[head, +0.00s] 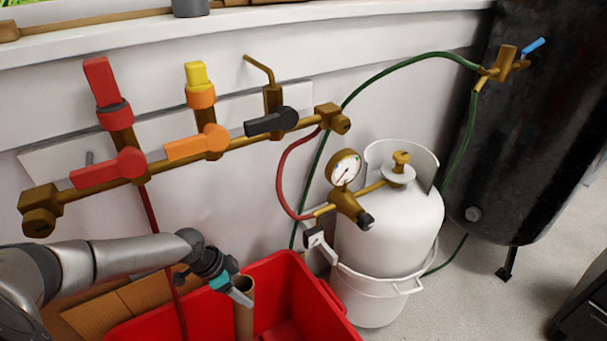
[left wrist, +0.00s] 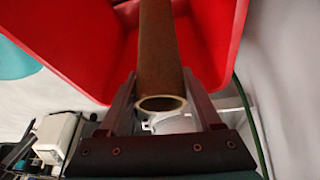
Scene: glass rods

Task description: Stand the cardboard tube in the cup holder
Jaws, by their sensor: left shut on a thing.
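The brown cardboard tube (head: 245,312) is in the head view at the lower middle, upright within the outline of a red bin (head: 325,300). My left gripper (head: 244,293) is shut on it near its upper end. In the left wrist view, the tube (left wrist: 158,45) runs between the two fingers (left wrist: 159,78), with its open round end towards the camera and the red bin (left wrist: 222,40) behind it. The tube's lower end is hidden in the head view. I cannot make out a cup holder in either view. My right gripper is not in view.
A brass pipe manifold (head: 185,150) with red, orange and black valve handles runs along the wall above my left arm. A white gas cylinder (head: 385,235) with a gauge (head: 344,168) stands right of the bin. Red and green hoses hang nearby. A black tank (head: 540,130) stands far right.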

